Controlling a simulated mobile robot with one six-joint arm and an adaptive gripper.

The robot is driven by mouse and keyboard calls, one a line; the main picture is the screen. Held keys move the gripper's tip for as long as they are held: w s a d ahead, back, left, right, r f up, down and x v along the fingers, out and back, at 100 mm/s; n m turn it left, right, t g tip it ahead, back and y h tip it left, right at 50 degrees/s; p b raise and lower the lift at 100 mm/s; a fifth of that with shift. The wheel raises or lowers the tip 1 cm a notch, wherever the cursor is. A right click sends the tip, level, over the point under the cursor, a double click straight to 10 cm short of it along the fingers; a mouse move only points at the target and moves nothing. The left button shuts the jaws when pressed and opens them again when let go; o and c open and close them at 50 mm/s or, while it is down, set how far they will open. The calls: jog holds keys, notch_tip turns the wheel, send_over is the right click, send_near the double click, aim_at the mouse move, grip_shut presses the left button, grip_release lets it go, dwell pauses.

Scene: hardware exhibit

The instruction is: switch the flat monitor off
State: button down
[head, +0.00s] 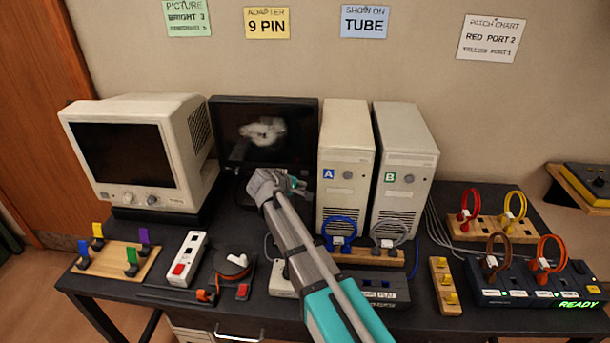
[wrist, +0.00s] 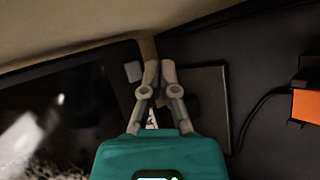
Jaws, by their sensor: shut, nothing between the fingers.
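The flat monitor (head: 226,128) is a thin dark panel between the beige tube monitor and tower A. A pale grey blurred shape shows on its dark screen; I cannot tell whether this is a lit picture or a reflection. In the wrist view the monitor (wrist: 70,84) fills the left side, and a small pale square button (wrist: 132,71) sits by its edge. My gripper (wrist: 160,66) is shut and empty, its fingertips close beside that button; I cannot tell whether they touch. In the head view my arm covers the monitor's lower right part.
The tube monitor (head: 188,138) stands at left, towers A (head: 345,150) and B (head: 405,150) at right. A power strip (head: 188,258), a round orange-and-black device (head: 235,263) and several cable plugs crowd the front. An orange block (wrist: 306,106) shows in the wrist view.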

jog(key=shift+s, duration=1.2)
jog(key=c, duration=1.4)
grip_release()
